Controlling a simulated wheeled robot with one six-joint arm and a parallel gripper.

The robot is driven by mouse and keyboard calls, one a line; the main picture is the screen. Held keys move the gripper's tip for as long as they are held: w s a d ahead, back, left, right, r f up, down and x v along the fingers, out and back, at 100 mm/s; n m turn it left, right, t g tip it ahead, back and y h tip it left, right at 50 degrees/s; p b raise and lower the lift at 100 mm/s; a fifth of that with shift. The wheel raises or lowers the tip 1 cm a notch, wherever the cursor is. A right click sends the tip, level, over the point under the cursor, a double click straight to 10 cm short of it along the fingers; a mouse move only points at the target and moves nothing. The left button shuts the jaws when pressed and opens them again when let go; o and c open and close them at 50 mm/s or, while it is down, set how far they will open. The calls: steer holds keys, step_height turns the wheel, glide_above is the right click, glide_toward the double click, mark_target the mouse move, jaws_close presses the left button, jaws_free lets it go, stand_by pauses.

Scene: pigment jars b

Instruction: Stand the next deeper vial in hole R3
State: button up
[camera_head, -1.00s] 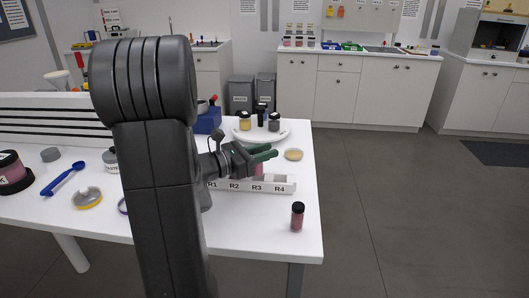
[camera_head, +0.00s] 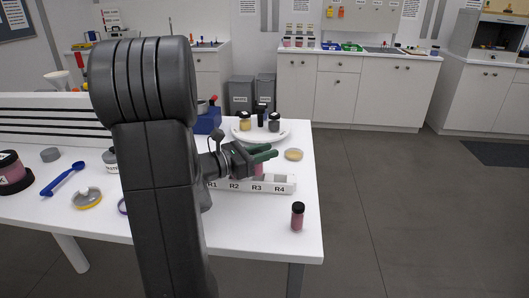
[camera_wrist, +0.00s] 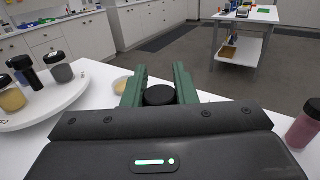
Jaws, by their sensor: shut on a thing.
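My gripper (camera_head: 271,152) is above the white rack (camera_head: 233,187), on the R3 side. Its green fingers are shut on a vial, whose black cap (camera_wrist: 160,95) shows between them in the wrist view. In the head view a pink part of this held vial (camera_head: 259,170) shows below the fingers, behind the R3 label. Whether its bottom is inside hole R3 is hidden by the rack front. Another vial (camera_head: 297,217), dark pink with a black cap, stands upright on the table in front of the rack's right end; it also shows at the right of the wrist view (camera_wrist: 304,125).
A round white stand (camera_head: 240,137) with several capped jars is behind my gripper. A shallow tan dish (camera_head: 293,155) lies right of it. A blue spoon (camera_head: 63,179) and a yellow-grey ring (camera_head: 87,198) lie at the left. The table's right edge is close by.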

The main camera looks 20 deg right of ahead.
steer(key=shift+f+b, duration=0.45)
steer(key=shift+f, duration=0.1)
steer(key=shift+r, duration=0.25)
steer(key=shift+r+p, duration=0.3)
steer(key=shift+p, duration=0.1)
steer(key=shift+f, duration=0.2)
stand_by(1.5)
steer(key=shift+f+b, duration=0.3)
steer(key=shift+b, duration=0.2)
steer(key=shift+r, duration=0.2)
steer(key=shift+r+p, duration=0.3)
steer(key=shift+p, duration=0.05)
steer(key=shift+w, duration=0.1)
steer(key=shift+f+b, duration=0.45)
steer(key=shift+f, duration=0.05)
stand_by(1.3)
